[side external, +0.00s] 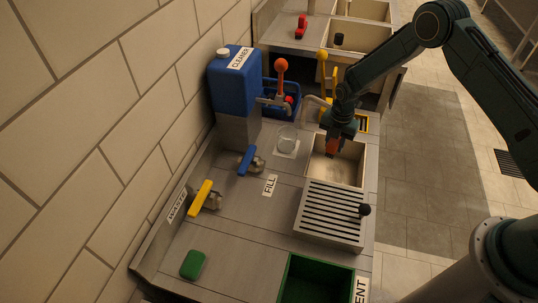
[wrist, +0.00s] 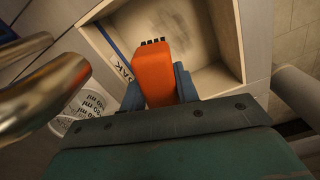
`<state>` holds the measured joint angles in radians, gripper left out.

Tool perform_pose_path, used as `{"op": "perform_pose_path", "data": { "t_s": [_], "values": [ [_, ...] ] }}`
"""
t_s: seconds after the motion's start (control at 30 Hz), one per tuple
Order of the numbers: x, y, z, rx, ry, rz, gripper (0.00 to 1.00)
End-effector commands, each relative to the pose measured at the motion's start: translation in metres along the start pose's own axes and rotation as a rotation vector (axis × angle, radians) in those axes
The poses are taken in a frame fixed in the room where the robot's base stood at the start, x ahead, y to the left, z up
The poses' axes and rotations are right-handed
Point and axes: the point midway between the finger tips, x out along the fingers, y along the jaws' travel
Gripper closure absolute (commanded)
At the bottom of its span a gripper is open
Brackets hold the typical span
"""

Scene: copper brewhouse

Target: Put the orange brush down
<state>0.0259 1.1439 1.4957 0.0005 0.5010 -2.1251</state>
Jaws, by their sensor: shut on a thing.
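The orange brush (wrist: 156,74) is between the two fingers of my gripper (wrist: 160,90), which is shut on it. Its dark bristles show at the far end in the wrist view. In the side external view the brush (side external: 332,145) hangs below my gripper (side external: 336,137), over the sink basin (side external: 347,172). The basin is pale inside and looks empty, with a darker patch on its floor in the wrist view. I cannot tell whether the brush touches anything below it.
A slatted drain rack (side external: 328,215) with a black knob adjoins the basin. A clear beaker (side external: 287,138) stands left of it, close to a metal spout (wrist: 40,85). A blue cleaner canister (side external: 232,78), blue-handled valve (side external: 247,160), yellow-handled valve (side external: 200,198), green sponge (side external: 192,264) and green bin (side external: 290,277) surround.

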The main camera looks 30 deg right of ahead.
Motion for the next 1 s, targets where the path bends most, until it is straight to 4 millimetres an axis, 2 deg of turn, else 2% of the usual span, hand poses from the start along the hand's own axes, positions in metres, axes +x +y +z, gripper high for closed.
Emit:
{"op": "perform_pose_path", "data": {
  "t_s": [0.03,0.2,1.0],
  "values": [
    [-0.013,0.001,0.0,0.04,-0.001,0.002,1.0],
    [-0.049,0.001,-0.001,0.194,-0.002,0.003,1.0],
    [-0.198,-0.007,-0.013,1.02,0.0,0.002,1.0]
  ]
}}
